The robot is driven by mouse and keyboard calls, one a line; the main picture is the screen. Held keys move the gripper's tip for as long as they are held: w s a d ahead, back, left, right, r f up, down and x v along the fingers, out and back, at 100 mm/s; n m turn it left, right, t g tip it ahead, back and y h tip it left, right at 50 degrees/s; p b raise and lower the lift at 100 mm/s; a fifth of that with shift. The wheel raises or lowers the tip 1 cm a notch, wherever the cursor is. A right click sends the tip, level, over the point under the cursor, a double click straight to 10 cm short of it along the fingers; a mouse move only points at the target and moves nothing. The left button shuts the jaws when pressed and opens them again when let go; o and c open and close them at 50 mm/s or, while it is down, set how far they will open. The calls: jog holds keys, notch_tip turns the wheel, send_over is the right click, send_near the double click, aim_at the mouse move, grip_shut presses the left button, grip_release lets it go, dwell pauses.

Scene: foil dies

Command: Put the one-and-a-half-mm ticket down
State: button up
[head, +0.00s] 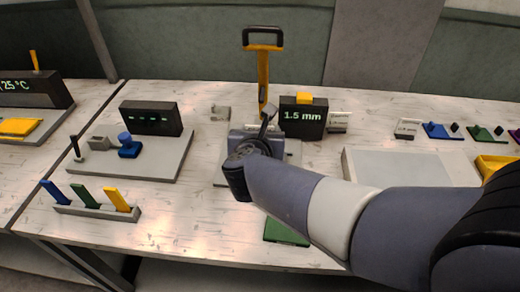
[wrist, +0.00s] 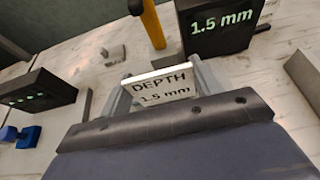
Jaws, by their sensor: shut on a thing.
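The one-and-a-half-mm ticket (wrist: 160,88) is a small white card reading "DEPTH 1.5 mm". It sits between the two grey fingers of my gripper (wrist: 160,82), its printed face toward the wrist camera. My gripper is shut on it. In the head view my gripper (head: 258,136) is over the grey base in front of the "1.5 mm" display, and my wrist hides the ticket and much of that base. The black display block (head: 303,117) with a yellow top stands just behind and right of my gripper. I cannot tell whether the ticket touches anything below.
A yellow lever (head: 263,75) with a dark handle stands behind my gripper. A white card in a holder (head: 338,122) is right of the display. A pale grey tray (head: 415,167) lies right. Left are a dark-display station (head: 150,118) and a rack of coloured tags (head: 97,211).

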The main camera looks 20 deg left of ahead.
jog(key=shift+f+b, duration=0.55)
jog(key=shift+f, duration=1.75)
jog(key=shift+f, duration=0.15)
jog(key=o, duration=1)
jog(key=shift+c, duration=0.2)
